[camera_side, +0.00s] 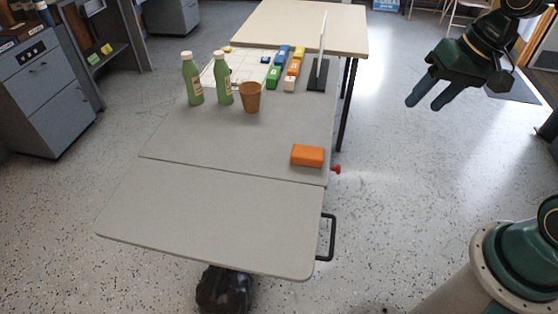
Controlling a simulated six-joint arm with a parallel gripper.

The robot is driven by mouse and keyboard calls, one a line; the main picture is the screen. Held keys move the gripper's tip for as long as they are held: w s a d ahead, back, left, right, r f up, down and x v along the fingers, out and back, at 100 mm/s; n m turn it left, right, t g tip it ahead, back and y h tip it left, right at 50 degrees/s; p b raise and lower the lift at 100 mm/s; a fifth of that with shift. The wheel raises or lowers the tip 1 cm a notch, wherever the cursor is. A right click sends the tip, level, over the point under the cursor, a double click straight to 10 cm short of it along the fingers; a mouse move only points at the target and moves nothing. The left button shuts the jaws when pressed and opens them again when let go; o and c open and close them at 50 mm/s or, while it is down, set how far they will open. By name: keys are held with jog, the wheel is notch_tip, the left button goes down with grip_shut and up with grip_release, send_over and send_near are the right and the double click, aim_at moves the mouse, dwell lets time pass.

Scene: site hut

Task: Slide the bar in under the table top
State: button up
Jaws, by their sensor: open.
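The grey table top (200,135) stands left of centre, with a grey leaf (210,215) level along its near edge, a thin seam between them. A red knob (337,169) sticks out past the right edge of the top close to the seam. It looks like the end of the bar; the rest of the bar is hidden under the top. A black handle (332,238) is on the leaf's right edge. My gripper (424,106) is at the upper right, open and empty, its two dark blue fingers apart, well clear of knob and handle.
An orange block (307,156) lies near the top's right edge by the seam. Two green bottles (192,80) and a brown cup (250,97) stand farther back. Several coloured blocks and a black-based upright panel (318,75) stand behind. A black object (224,290) is under the leaf.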

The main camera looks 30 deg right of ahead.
jog(key=w+d+f+m+y, duration=0.3)
jog(key=w+f+m, duration=0.2)
jog(key=f, duration=0.3)
jog(key=w+d+f+m+y, duration=0.2)
jog(key=w+d+f+m, duration=0.15)
jog(key=f, duration=0.45)
jog(key=d+f+m+t+y, duration=0.1)
jog(key=d+f+m+t, duration=0.1)
jog(key=f+m, duration=0.5)
jog(key=d+f+m+t+y, duration=0.1)
jog(key=d+f+m+t, duration=0.1)
jog(key=f+m+t, duration=0.2)
notch_tip(320, 180, down, 5)
jog(key=m, duration=0.3)
jog(key=shift+d+y, duration=0.4)
jog(key=x, duration=1.3)
jog(key=shift+w+a+f, duration=0.15)
jog(key=shift+w+a, duration=0.05)
jog(key=shift+a, duration=0.05)
grip_shut()
